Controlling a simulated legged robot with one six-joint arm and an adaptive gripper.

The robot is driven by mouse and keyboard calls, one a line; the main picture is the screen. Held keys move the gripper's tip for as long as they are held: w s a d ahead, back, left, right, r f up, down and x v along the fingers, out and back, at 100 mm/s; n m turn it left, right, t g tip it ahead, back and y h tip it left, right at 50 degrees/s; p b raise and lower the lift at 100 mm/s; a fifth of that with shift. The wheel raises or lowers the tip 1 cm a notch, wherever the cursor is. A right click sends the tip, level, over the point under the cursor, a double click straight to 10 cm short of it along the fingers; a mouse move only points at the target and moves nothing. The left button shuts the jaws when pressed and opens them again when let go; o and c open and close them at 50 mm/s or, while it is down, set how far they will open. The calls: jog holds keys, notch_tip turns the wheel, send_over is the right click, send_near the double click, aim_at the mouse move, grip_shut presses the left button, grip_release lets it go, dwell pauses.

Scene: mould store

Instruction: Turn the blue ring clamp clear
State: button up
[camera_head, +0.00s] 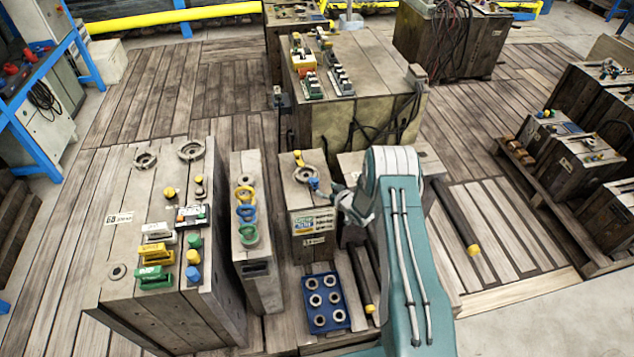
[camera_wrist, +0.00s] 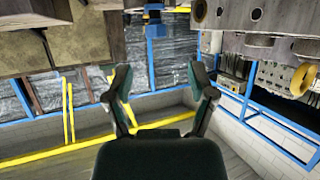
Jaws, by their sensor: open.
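The blue ring clamp (camera_head: 313,184) sits on top of a wooden block (camera_head: 303,222), at the near right edge of a metal ring (camera_head: 307,174). A yellow clamp (camera_head: 298,155) stands at the ring's far side. My gripper (camera_head: 337,188) is just right of the blue clamp in the head view; whether they touch is unclear. In the wrist view my open gripper (camera_wrist: 161,85) has nothing between its fingers. A blue part (camera_wrist: 153,15), apparently the clamp, shows beyond the fingertips at the top edge.
Left of the block, a narrow block carries yellow (camera_head: 245,194), blue (camera_head: 246,213) and green (camera_head: 249,235) rings. A blue tray (camera_head: 309,323) with several metal rings lies in front. A larger block with coloured handles (camera_head: 155,252) stands at left. A tall block (camera_head: 360,80) stands behind.

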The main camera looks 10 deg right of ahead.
aim_at(317, 182)
jog(key=x, duration=0.6)
jog(key=shift+w+d+f, duration=0.1)
jog(key=shift+w+d, duration=0.15)
jog(key=shift+w, duration=0.05)
jog(key=shift+w+a+f, duration=0.15)
jog(key=shift+w+a, duration=0.15)
jog(key=shift+d, duration=0.15)
